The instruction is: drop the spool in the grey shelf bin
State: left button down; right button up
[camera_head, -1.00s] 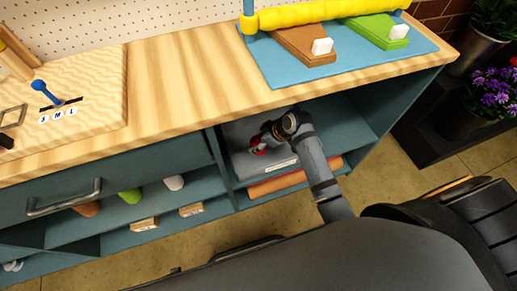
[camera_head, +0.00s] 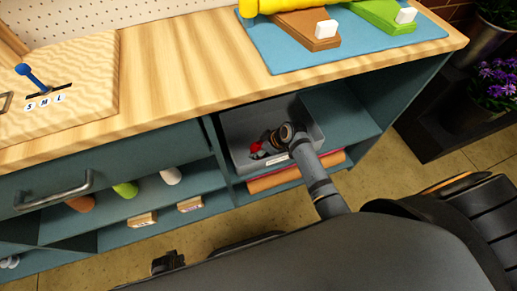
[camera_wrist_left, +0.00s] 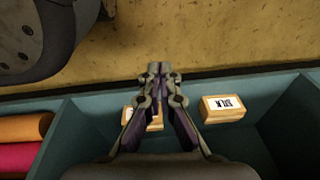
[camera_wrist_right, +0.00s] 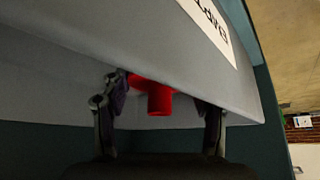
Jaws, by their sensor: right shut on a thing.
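The grey shelf bin (camera_head: 314,124) sits in an open shelf compartment under the worktop. My right gripper (camera_head: 262,145) reaches into the bin's opening, shut on the red spool (camera_head: 256,152). In the right wrist view the spool (camera_wrist_right: 160,98) shows between the two fingers (camera_wrist_right: 160,100), with its lower part hanging free. The bin's labelled wall (camera_wrist_right: 150,45) crosses that view close to the fingers and hides parts of them. Whether the spool touches the bin floor cannot be told. My left gripper (camera_wrist_left: 157,72) has its fingertips together and looks empty, over the lower shelves.
The worktop (camera_head: 190,80) edge overhangs the bin. Rolled material (camera_head: 275,180) lies on the shelf beneath it. The compartment to the right (camera_head: 340,112) has bare room. A drawer handle (camera_head: 55,190) sticks out at left. Small labelled blocks (camera_wrist_left: 222,108) stand on a lower shelf.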

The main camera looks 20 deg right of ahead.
jog(key=o, duration=1)
pick_arm(q)
jog(key=shift+r, duration=0.1)
jog(key=s+p, duration=0.1)
jog(key=s, duration=0.1)
jog(key=s+f+p, duration=0.1)
jog(key=s+p, duration=0.1)
jog(key=s, duration=0.1)
jog(key=shift+s+a+f, duration=0.2)
jog(key=shift+s, duration=0.05)
pick_arm(e)
jog(key=v, duration=1.2)
jog(key=shift+r, duration=0.2)
